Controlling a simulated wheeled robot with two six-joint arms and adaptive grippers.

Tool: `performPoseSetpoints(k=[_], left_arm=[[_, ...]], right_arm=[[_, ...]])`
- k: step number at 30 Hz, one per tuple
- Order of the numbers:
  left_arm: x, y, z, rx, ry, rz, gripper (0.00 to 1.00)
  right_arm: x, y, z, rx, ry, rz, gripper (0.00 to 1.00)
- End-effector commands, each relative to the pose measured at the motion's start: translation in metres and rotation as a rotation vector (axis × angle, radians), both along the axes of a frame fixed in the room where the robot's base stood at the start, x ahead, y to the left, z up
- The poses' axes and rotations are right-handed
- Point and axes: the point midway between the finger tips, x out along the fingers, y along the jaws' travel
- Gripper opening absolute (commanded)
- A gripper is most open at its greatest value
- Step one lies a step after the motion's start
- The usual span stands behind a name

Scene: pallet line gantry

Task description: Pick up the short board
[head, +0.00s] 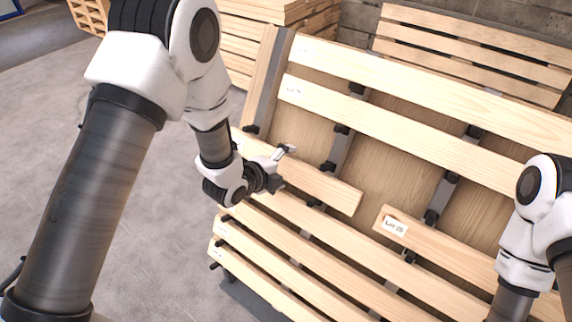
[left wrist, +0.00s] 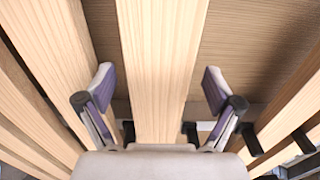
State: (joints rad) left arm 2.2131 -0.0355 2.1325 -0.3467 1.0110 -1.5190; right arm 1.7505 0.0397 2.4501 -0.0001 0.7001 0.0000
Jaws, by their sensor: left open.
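A short pale wooden board (head: 325,188) lies in a row of the slatted rack, its right end free at a gap. My left gripper (head: 283,166) is at this board, with its fingers open. In the left wrist view, a board (left wrist: 162,60) runs lengthwise between the two open fingers (left wrist: 158,78), one on each side, with a gap to each. Whether the fingers reach below its top face I cannot tell. My right arm shows at the right edge, but its gripper is out of view.
A board with a white label (head: 395,226) lies in the same row, past the gap. Longer slats (head: 400,80) run above and others (head: 300,250) below, close by. Dark brackets (head: 450,178) hold the rows. More stacked boards stand behind. Grey floor is clear at left.

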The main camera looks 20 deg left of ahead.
Motion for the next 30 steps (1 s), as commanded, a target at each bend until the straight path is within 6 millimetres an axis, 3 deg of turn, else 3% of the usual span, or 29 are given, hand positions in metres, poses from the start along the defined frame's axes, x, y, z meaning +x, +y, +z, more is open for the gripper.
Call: performPoseSetpoints(k=[8, 9, 15, 30], left_arm=[[0.0100, -0.0033, -0.0071, -0.001, 0.002, 0.001, 0.92], [0.0100, -0.0033, -0.0071, -0.001, 0.002, 0.001, 0.88], [0.0098, -0.0033, -0.0071, -0.001, 0.002, 0.001, 0.17], [0.0020, 0.0003, 0.0027, -0.001, 0.000, 0.003, 0.17]], right_arm=[[-0.0002, 0.0000, 0.0006, 0.000, 0.001, 0.000, 0.40], [-0.0002, 0.0000, 0.0005, 0.000, 0.001, 0.000, 0.40], [-0.0002, 0.0000, 0.0005, 0.000, 0.001, 0.000, 0.40], [-0.0002, 0.0000, -0.0006, 0.000, 0.001, 0.000, 0.40]])
